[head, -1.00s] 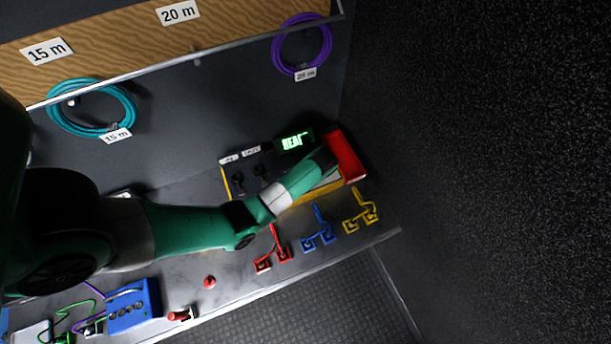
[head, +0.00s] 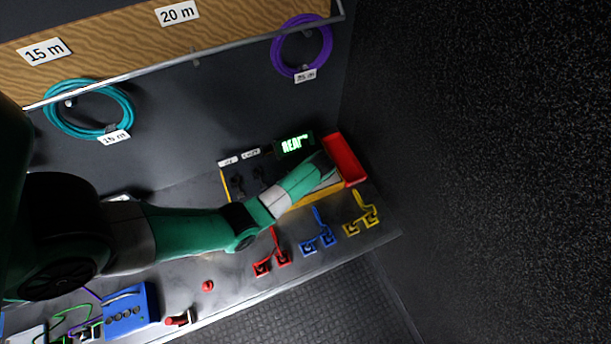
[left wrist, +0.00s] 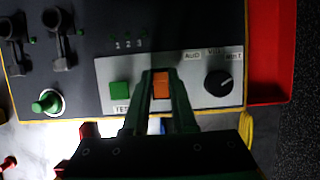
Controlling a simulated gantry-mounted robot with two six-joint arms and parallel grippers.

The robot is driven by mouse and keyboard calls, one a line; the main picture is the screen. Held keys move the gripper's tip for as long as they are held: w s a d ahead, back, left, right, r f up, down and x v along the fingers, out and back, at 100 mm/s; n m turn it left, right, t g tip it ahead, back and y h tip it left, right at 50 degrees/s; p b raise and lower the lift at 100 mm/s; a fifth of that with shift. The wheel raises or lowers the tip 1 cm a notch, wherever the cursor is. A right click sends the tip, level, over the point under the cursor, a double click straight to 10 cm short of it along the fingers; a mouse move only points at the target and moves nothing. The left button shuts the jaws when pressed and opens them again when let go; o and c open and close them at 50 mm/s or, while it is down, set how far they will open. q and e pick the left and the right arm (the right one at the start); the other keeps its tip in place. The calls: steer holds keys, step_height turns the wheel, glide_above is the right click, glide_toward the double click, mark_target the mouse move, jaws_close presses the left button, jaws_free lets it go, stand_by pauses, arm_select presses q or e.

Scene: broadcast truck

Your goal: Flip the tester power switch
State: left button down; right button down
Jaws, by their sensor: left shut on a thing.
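The tester (head: 238,187) is a dark box with yellow edges at the back right of the bench, its display (head: 294,144) lit green. In the left wrist view its light grey panel (left wrist: 200,72) carries a green button (left wrist: 120,91), an orange switch (left wrist: 161,86) and a black knob (left wrist: 218,84). My left gripper (left wrist: 162,73) is over this panel, with its fingers on either side of the orange switch and shut on it. In the head view my left arm hides the switch and most of the panel. My right gripper is not in view.
A red bin (head: 343,160) stands right beside the tester. A blue box (head: 130,308) is at front left. A black wall closes the right side.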

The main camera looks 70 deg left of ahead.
arm_select(q)
steer(key=shift+d+y, duration=0.3)
steer(key=shift+y, duration=0.3)
steer(key=shift+d+f+y, duration=0.15)
steer(key=shift+f+y, duration=0.05)
steer(key=shift+y, duration=0.8)
steer(key=shift+r+y+b, duration=0.15)
steer(key=shift+y+b, duration=0.15)
steer(key=c, duration=0.7)
jaws_free()
steer(key=shift+r, duration=0.1)
